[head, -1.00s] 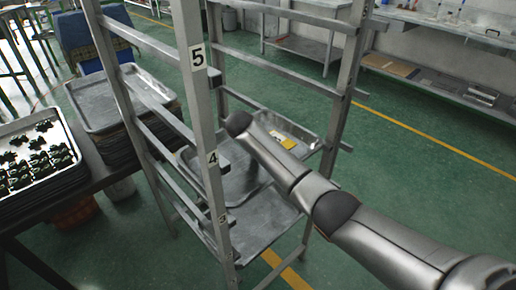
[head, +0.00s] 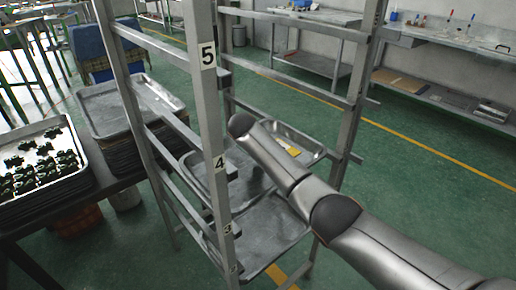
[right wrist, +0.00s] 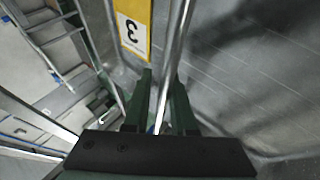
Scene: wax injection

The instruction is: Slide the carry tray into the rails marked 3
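The carry tray (head: 310,149) is a shallow grey metal tray with a yellow-edged card (head: 292,150). It lies inside the upright rack (head: 203,100), largely behind a post and my right arm; its exact rail level is hard to tell. In the right wrist view the tray (right wrist: 240,70) fills the right side, and its card (right wrist: 132,30) reads 3. My right gripper (right wrist: 160,98) has a finger on either side of the tray's rim and appears shut on it. The rack post carries the labels 5, 4 and 3 (head: 227,229). My left gripper is out of view.
Another grey tray (head: 262,240) sits lower in the rack. A table at left holds stacked trays (head: 125,110) and a tray of dark pieces (head: 80,172). A blue chair (head: 95,45) stands behind. Green floor is clear to the right; shelves (head: 440,95) line the wall.

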